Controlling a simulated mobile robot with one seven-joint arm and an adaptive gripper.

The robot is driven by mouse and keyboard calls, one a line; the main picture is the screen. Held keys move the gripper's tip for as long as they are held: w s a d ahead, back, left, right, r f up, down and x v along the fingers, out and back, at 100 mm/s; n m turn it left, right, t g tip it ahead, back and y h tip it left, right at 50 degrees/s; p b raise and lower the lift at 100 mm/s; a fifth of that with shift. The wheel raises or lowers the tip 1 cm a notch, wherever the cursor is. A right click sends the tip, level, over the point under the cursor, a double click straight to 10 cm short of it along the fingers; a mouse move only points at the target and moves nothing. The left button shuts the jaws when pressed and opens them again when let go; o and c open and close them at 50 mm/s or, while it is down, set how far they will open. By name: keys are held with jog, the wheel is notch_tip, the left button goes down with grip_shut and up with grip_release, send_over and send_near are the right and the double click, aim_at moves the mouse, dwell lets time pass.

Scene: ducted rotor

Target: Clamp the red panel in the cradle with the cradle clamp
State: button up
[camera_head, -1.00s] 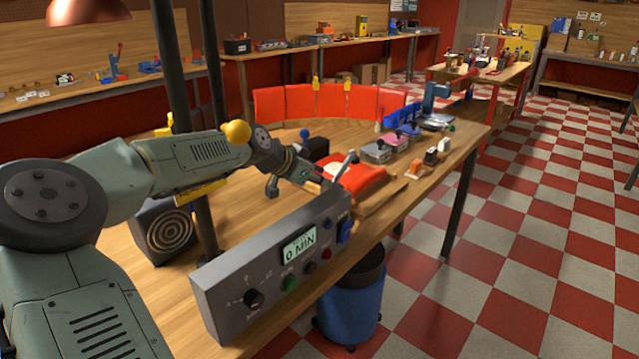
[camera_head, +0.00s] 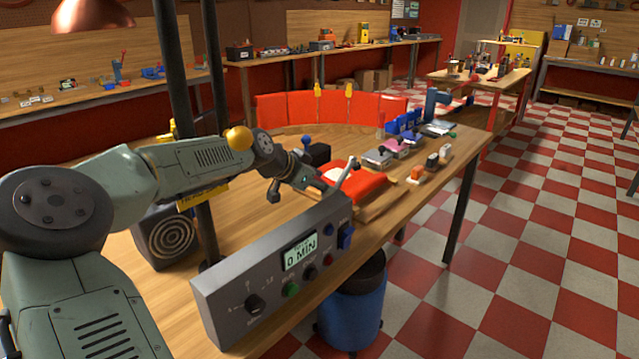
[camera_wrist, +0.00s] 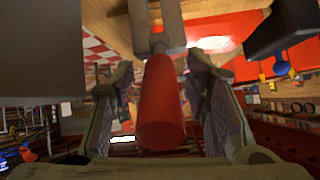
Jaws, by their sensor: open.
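The red panel (camera_head: 362,187) lies on the wooden cradle (camera_head: 385,207) near the table's right edge. Its red surface (camera_wrist: 240,65) also shows behind the clamp in the wrist view. My gripper (camera_head: 318,186) is at the panel's left side, partly hidden behind the grey control box. In the wrist view my open gripper (camera_wrist: 160,80) has one finger on each side of a red handle (camera_wrist: 161,105), which points toward the camera. The handle joins a grey metal fork (camera_wrist: 158,35), apparently of the cradle clamp. Gaps show beside the handle. The clamp's pressing end is not clear.
The control box (camera_head: 275,270) stands in front of my gripper. A black block with a blue knob (camera_head: 306,142) is just behind. Curved red panels (camera_head: 285,108) stand at the back; small coloured items (camera_head: 416,173) sit at the right.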

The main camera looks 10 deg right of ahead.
jog(key=v, duration=1.2)
